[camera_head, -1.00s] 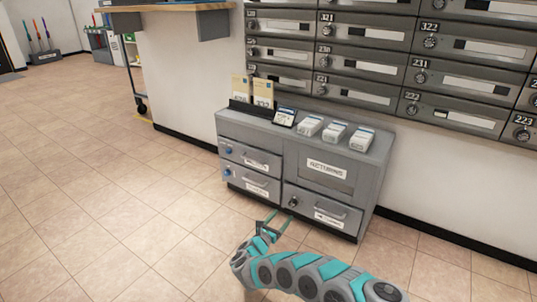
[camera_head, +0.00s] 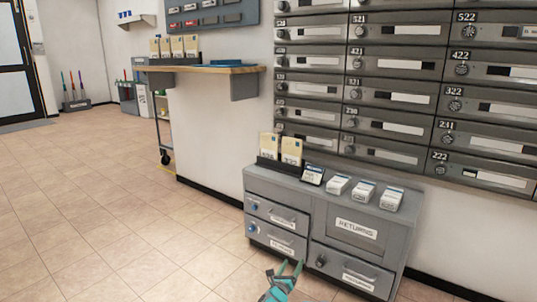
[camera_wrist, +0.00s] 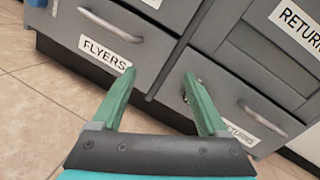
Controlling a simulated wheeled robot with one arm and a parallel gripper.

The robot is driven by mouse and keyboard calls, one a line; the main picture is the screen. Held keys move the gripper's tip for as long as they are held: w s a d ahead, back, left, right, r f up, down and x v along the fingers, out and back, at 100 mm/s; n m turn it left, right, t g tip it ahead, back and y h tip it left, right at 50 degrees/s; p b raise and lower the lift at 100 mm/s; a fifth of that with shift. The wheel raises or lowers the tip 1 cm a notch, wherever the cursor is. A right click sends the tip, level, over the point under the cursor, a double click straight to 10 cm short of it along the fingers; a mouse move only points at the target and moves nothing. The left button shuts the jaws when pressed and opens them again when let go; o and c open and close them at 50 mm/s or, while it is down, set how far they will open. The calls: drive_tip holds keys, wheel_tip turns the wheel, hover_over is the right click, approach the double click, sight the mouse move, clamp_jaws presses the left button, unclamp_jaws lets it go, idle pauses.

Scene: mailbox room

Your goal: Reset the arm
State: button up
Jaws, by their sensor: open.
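My gripper (camera_head: 286,268) is at the bottom of the head view, in front of the grey returns cabinet (camera_head: 318,225). It is open and empty. In the wrist view my gripper (camera_wrist: 160,100) shows two green fingers spread apart, with the drawer labelled FLYERS (camera_wrist: 110,35) beyond the left finger and the lower returns drawer (camera_wrist: 240,110) beyond the right finger. The cabinet's drawers look shut. Most of my arm is below the head view.
Several white boxes (camera_head: 364,192) and cards (camera_head: 291,150) stand on the cabinet top. Metal mailboxes (camera_head: 400,98) cover the wall above it. A wooden counter (camera_head: 215,69) juts out at the left. The tiled floor (camera_head: 100,220) at left is clear.

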drive_tip(key=w+d+r+n+g+y+p, duration=0.1)
drive_tip(key=w+d+r+n+y, duration=0.15)
drive_tip(key=r+n, duration=0.45)
drive_tip(key=w+d+r+n+g+y+p, duration=0.1)
drive_tip(key=w+d+r+n+y+p, duration=0.15)
drive_tip(key=r+n, duration=0.4)
drive_tip(key=s+d+r+n+g, duration=0.2)
drive_tip(key=s+d+r+n, duration=0.35)
drive_tip(key=r, duration=0.25)
drive_tip(key=s+d+r+n+g+p, duration=0.25)
drive_tip(key=s+r, duration=0.35)
drive_tip(key=s, duration=0.3)
drive_tip(key=s+d+r+n+g+p, duration=0.1)
drive_tip(key=s+r+n+g, duration=0.3)
drive_tip(key=s, duration=0.5)
drive_tip(key=s+a+r+n+g+y+p, duration=0.1)
drive_tip(key=s+a+r+n+g, duration=0.25)
drive_tip(key=s, duration=1.25)
drive_tip(key=s+a+r+n+g+y+p, duration=0.15)
drive_tip(key=s+n, duration=0.25)
drive_tip(key=s, duration=1.2)
drive_tip(key=s+a+r+n+g+p, duration=0.1)
drive_tip(key=s+a+r+n+g, duration=0.25)
drive_tip(key=s, duration=1.15)
drive_tip(key=w+b+x, duration=0.3)
drive_tip(key=b+x, duration=1.2)
drive_tip(key=shift+s+f+t, duration=0.3)
drive_tip(key=shift+s+f, duration=0.05)
drive_tip(key=shift+s, duration=0.05)
